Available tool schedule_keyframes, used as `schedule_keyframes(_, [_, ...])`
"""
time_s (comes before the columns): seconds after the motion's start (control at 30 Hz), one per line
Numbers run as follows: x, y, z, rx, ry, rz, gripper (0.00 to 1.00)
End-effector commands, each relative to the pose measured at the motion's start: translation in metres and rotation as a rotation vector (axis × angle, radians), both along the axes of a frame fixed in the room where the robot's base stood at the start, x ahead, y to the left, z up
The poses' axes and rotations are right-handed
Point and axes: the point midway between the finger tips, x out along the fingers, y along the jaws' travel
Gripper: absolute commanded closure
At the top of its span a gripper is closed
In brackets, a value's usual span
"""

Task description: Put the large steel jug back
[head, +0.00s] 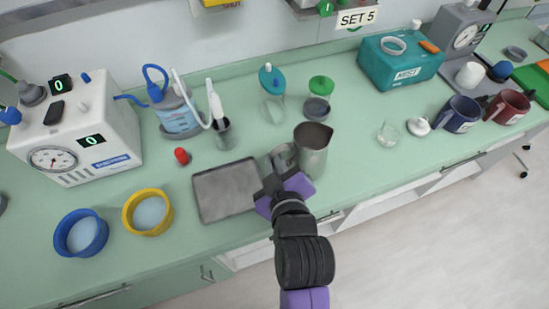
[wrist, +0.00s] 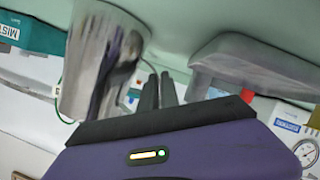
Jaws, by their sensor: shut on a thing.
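The large steel jug (head: 313,148) stands upright at the middle of the green counter, just right of the grey metal tray (head: 225,191). Its handle side faces left, towards my gripper (head: 272,178). The gripper is low at the jug's left and shut on the jug, seemingly at its handle; the grip itself is mostly hidden by my wrist. In the wrist view, which is turned over, the jug (wrist: 92,62) fills the upper left beside the dark fingers (wrist: 160,92). I cannot tell whether its base touches the counter.
The tray is close to my gripper's left. Behind the jug are a green-lidded jar (head: 319,97) and a teal-topped bottle (head: 271,92). A small glass (head: 389,133) is to the right, with mugs (head: 458,114) beyond. The counter just right of the jug is clear.

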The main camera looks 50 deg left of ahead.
Motion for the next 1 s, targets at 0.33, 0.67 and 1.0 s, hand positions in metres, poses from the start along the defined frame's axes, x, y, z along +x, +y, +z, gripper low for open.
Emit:
schedule_keyframes(0.33, [0.0,0.0,-0.002,0.0,0.0,0.0,0.73])
schedule_keyframes(0.67, [0.0,0.0,0.0,0.0,0.0,0.0,0.73])
schedule_keyframes(1.0, [-0.023,-0.038,0.015,0.001,0.001,-0.003,0.73])
